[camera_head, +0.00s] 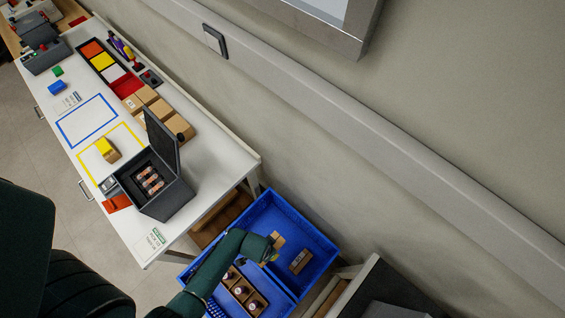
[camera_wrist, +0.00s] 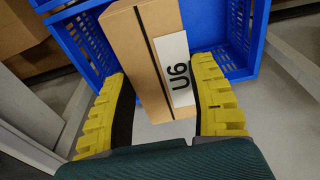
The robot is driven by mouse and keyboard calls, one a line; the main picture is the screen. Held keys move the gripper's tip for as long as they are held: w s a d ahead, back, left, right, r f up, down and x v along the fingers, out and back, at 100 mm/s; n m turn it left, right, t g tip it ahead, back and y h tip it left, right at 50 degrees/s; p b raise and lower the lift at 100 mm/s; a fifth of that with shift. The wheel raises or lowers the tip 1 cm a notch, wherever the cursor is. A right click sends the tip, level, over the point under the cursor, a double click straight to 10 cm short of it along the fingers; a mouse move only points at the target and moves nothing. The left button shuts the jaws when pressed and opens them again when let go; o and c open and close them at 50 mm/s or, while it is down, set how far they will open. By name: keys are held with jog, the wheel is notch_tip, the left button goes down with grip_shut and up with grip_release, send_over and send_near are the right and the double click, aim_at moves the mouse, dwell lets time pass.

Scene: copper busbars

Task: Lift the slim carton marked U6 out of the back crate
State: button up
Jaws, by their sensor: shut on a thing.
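A slim brown carton (camera_wrist: 145,60) with a dark stripe and a white label reading U6 stands between my yellow fingers in the wrist view. My gripper (camera_wrist: 163,92) is shut on it, one finger against each side. The blue back crate (camera_wrist: 235,30) shows behind and on both sides of the carton. In the head view, my gripper (camera_head: 271,253) is over the back crate (camera_head: 318,236), with the held carton (camera_head: 278,240) partly hidden by my arm. How far its lower end is from the crate floor cannot be told.
Another brown carton (camera_head: 300,261) lies in the back crate, right of my gripper. A front blue section holds several boxes with round tops (camera_head: 241,289). A white table (camera_head: 205,165) with an open dark case (camera_head: 155,180) stands at left. A wall is behind.

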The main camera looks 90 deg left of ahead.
jog(key=s+d+r+p, duration=0.2)
jog(key=d+r+p, duration=0.1)
jog(key=r+p, duration=0.3)
jog(key=s+d+r+p, duration=0.3)
jog(key=r+p, duration=0.2)
jog(key=p, duration=0.3)
jog(key=shift+r, duration=0.4)
